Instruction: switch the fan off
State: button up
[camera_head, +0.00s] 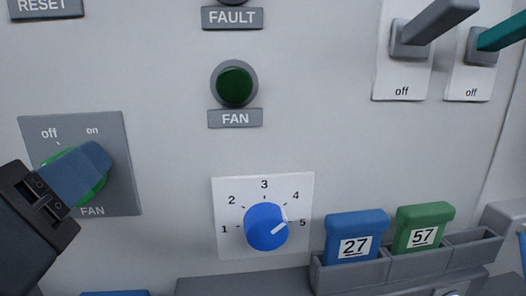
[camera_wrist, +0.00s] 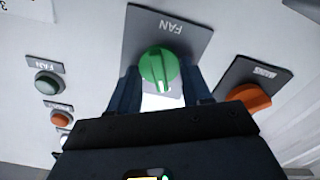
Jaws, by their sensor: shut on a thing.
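The green fan knob (camera_head: 64,154) sits on a grey plate (camera_head: 122,185) marked "off", "on" and "FAN", at the left of the camera_head view. My gripper (camera_head: 88,160) is shut on this knob, with its blue fingers in front of it. In the camera_wrist view the knob (camera_wrist: 158,66) shows between the two fingers. A white mark shows on its lower edge there. The knob's setting against the "off" and "on" labels is hidden by the fingers in the camera_head view. The green FAN lamp (camera_head: 235,87) looks dark.
A blue dial (camera_head: 265,228) numbered 1 to 5 points near 5. Two levers, one grey (camera_head: 436,22) and one teal (camera_head: 500,34), are at the upper right. Tags 27 (camera_head: 352,225) and 57 (camera_head: 425,215) sit in a grey rack. An orange knob (camera_wrist: 250,97) is close beside my gripper.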

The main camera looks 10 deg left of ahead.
jog(key=shift+n, duration=0.5)
jog(key=o, duration=1)
jog(key=shift+b+v, duration=0.9)
jog(key=shift+v, duration=3)
